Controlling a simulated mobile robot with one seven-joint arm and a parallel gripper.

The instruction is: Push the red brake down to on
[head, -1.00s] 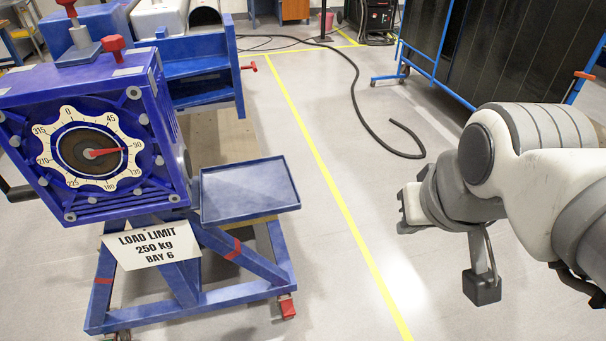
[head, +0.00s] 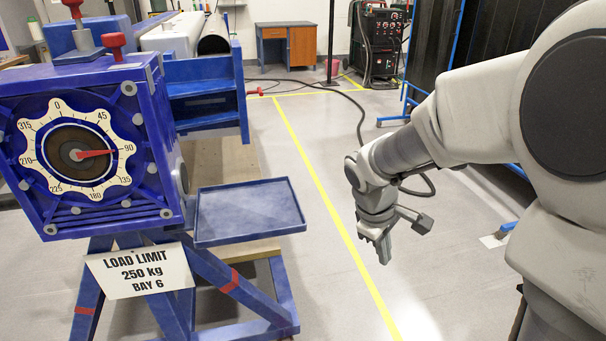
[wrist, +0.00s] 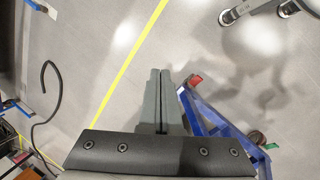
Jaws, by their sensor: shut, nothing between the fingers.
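A small red pedal-like part (wrist: 195,80) shows in the wrist view at the end of a blue leg of the cart, just right of my fingertips in the picture. Its caster is not clearly seen, and I cannot tell whether it is up or down. My gripper (head: 384,256) is shut and empty, pointing down over the floor right of the cart in the head view. Its closed fingers (wrist: 160,73) show in the wrist view, apart from the red part. The blue cart (head: 262,310) carries the jig; its feet are mostly below the head view.
A green part (wrist: 254,137) sits at another cart foot. The blue jig box (head: 170,140) has a dial (head: 75,160) and red knobs (head: 115,42). A tray (head: 250,212) juts right. A hose (head: 362,125) lies behind; the floor around my gripper is clear.

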